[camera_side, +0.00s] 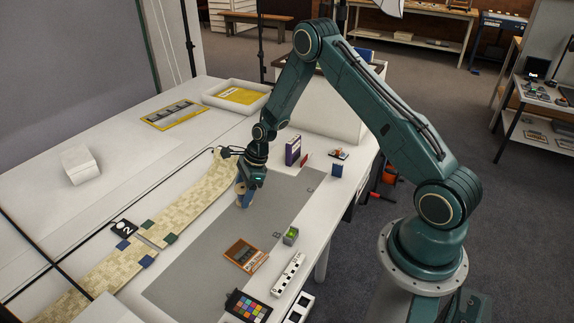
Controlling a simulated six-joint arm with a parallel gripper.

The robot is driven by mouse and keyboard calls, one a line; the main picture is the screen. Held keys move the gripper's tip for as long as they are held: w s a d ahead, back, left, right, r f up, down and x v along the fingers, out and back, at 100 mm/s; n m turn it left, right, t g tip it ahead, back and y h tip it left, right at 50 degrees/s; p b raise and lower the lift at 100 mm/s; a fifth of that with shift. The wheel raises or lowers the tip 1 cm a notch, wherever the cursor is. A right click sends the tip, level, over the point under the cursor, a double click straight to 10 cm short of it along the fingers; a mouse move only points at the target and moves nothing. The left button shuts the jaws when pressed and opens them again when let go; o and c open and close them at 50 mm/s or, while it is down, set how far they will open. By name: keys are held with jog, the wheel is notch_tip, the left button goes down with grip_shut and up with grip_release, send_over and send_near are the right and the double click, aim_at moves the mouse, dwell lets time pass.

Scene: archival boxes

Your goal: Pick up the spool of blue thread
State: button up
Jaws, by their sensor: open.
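My gripper (246,188) points down over the grey mat (200,245), near the mat's far left part. A small blue and tan thing, which looks like the spool of blue thread (242,200), is right at the fingertips. It appears upright on the mat. The jaws are open, but the fingers are small here and partly cover the spool. I cannot tell whether they touch it.
A patterned cloth strip (200,186) runs left of the mat, with small dark weights on it. An orange-brown box (245,255), a green-topped block (290,235), a scale bar (288,273) and a colour chart (248,306) lie in front. A purple box (293,150) stands behind right.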

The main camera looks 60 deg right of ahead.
aim_at(242, 187)
jog(key=c, duration=0.9)
notch_tip(242, 187, up, 20)
dwell(0.5)
dwell(0.4)
